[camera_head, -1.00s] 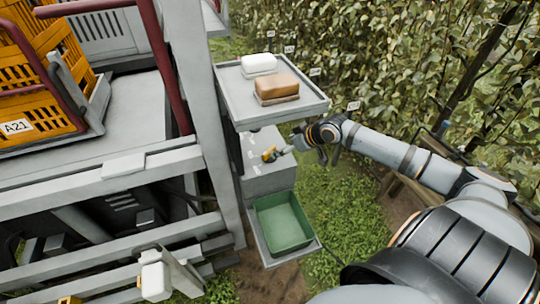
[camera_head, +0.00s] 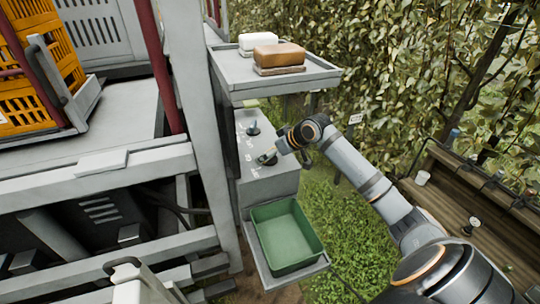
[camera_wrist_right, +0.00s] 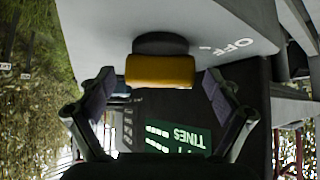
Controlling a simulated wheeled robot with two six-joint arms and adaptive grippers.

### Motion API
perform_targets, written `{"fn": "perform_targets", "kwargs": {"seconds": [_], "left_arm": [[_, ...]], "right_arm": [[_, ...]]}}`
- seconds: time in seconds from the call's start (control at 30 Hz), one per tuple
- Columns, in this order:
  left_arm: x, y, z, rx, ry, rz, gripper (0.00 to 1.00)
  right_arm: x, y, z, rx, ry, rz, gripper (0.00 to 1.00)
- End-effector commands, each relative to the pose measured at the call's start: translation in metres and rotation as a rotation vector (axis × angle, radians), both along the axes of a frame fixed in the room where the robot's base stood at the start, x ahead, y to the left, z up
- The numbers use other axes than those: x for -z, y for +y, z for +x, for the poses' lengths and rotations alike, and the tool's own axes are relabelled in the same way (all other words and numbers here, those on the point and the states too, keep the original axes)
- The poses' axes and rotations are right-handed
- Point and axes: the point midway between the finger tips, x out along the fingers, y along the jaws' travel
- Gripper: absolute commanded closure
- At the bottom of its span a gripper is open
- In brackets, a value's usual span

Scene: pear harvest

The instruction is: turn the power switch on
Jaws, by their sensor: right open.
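The power switch is a yellow knob (camera_wrist_right: 160,70) on a dark round base on a grey panel, with the word OFF printed beside it in the right wrist view. My right gripper (camera_wrist_right: 158,82) is open, with one finger on each side of the knob. I cannot tell whether either finger touches it. In the head view my right gripper (camera_head: 268,157) is over the front of the grey control box (camera_head: 278,183), and it hides most of the switch. My left gripper is not in view.
A dark joystick (camera_head: 253,129) stands on the control box behind the gripper. A green bin (camera_head: 288,240) sits below. A metal post (camera_head: 205,110) stands left.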

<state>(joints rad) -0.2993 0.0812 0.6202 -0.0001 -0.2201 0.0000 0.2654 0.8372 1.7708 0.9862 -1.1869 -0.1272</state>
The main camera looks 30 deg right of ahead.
Motion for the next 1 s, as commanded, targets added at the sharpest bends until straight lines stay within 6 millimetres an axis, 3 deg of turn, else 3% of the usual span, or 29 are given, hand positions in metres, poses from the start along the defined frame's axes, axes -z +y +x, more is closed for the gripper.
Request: {"fn": "perform_targets", "kwargs": {"seconds": [0.1, 0.5, 0.77, 1.0], "left_arm": [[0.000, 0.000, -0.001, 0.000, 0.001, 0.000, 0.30], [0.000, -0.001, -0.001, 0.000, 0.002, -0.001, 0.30], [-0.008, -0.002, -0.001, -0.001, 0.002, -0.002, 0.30], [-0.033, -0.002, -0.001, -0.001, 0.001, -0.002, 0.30]], "right_arm": [[0.000, 0.000, 0.000, 0.000, 0.000, 0.000, 0.12], [0.000, 0.000, 0.000, 0.001, 0.000, -0.001, 0.64], [-0.002, 0.001, 0.000, 0.035, 0.000, -0.001, 0.64], [-0.005, 0.003, -0.001, 0.172, 0.002, 0.003, 0.64]]}}
